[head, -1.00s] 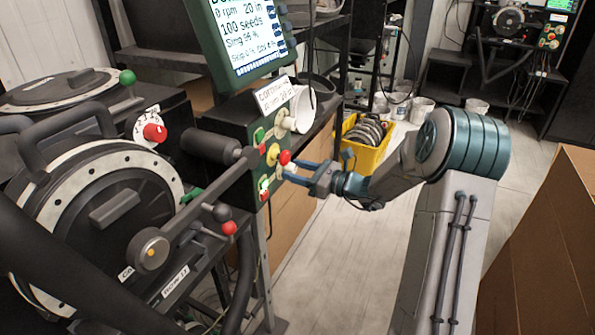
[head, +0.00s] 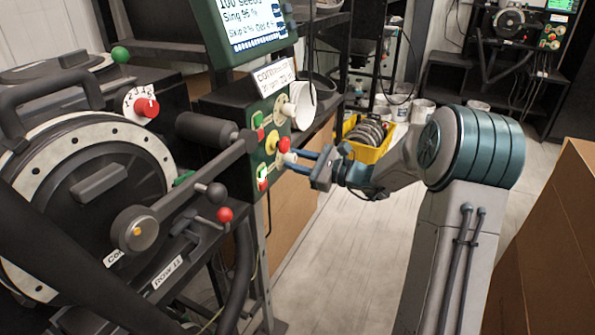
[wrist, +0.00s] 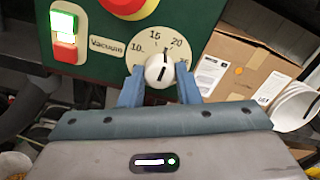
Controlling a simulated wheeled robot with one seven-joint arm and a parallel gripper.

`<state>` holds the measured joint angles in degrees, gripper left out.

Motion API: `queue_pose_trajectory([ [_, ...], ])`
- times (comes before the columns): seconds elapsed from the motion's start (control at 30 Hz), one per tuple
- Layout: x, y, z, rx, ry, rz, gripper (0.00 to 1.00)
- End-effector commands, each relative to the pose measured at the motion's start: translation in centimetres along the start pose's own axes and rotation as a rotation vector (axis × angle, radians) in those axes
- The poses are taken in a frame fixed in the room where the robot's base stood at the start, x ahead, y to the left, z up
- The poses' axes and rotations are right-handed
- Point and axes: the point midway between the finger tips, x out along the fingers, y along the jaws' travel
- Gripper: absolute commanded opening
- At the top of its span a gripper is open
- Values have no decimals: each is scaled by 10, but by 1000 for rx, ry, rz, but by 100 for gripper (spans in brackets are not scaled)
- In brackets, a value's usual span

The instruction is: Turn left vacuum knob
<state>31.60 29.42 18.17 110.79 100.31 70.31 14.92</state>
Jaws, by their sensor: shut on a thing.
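The white vacuum knob (wrist: 159,72) with a black pointer line sits on a pale round dial (wrist: 142,36) in the wrist view. Its line is near upright and leans right, roughly toward the 20. A "Vacuum" label (wrist: 107,46) is left of the dial. My gripper (wrist: 159,80) has one blue finger on each side of the knob and is shut on it. In the head view, my gripper (head: 299,160) reaches from the right to the knob (head: 289,157) low on the green panel (head: 258,147). The dial's lower part is hidden by the fingers.
A lit green-and-red switch (wrist: 65,32) is left of the label, and a red button (wrist: 130,4) is above. A seed machine (head: 75,170) with handles fills the left. A yellow bin (head: 366,150) stands behind my arm. A cardboard box (head: 550,240) is at right.

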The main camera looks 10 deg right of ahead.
Motion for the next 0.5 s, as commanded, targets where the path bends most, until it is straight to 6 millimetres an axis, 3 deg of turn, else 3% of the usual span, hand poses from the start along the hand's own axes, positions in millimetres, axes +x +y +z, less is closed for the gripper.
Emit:
queue_pose_trajectory([
  [0.5,0,1,-4,-381,1,0,7],
])
